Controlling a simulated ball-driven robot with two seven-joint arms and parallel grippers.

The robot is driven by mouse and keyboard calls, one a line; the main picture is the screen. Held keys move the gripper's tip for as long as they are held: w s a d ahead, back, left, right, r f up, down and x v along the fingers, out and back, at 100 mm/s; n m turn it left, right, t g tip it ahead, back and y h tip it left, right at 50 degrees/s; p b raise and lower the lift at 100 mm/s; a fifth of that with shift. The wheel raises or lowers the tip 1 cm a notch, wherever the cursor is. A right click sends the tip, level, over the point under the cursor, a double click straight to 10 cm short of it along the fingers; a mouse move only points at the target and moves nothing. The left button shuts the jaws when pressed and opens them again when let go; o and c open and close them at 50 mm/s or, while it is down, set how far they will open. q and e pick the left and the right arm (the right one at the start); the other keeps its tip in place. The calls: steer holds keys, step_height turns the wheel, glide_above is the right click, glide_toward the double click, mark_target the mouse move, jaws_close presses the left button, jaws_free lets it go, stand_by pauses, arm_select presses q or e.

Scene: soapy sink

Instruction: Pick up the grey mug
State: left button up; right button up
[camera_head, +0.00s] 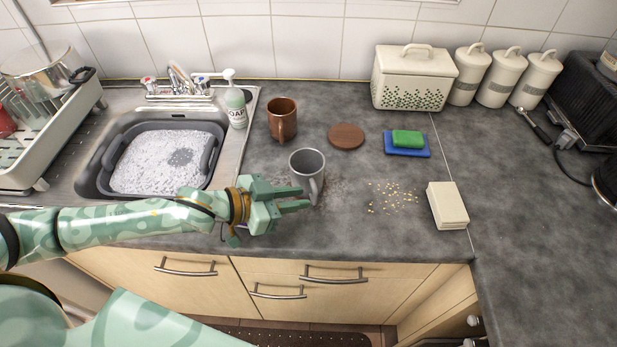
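The grey mug (307,166) stands upright on the dark countertop, right of the sink, with its handle toward the front. My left gripper (300,197) is just in front of and left of the mug, its fingers pointing right, close to the mug's lower side and handle. The fingers look spread apart, with nothing clearly between them. Whether they touch the mug cannot be told. My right gripper is not in view.
A brown mug (282,120) stands behind the grey mug, and a round wooden coaster (346,136) lies behind right. Crumbs (393,197), a cream box (447,205) and a green sponge (407,138) on a blue cloth (406,151) are to the right. The soapy sink basin (209,183) is left.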

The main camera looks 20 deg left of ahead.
mark_target(315, 203)
arm_select(q)
steer(key=b+x, duration=0.1)
steer(key=x, duration=0.4)
steer(key=shift+w+d+f, duration=0.2)
steer(key=shift+s, duration=0.1)
jaws_close()
steer(key=shift+r, duration=0.1)
steer(key=shift+r, duration=0.1)
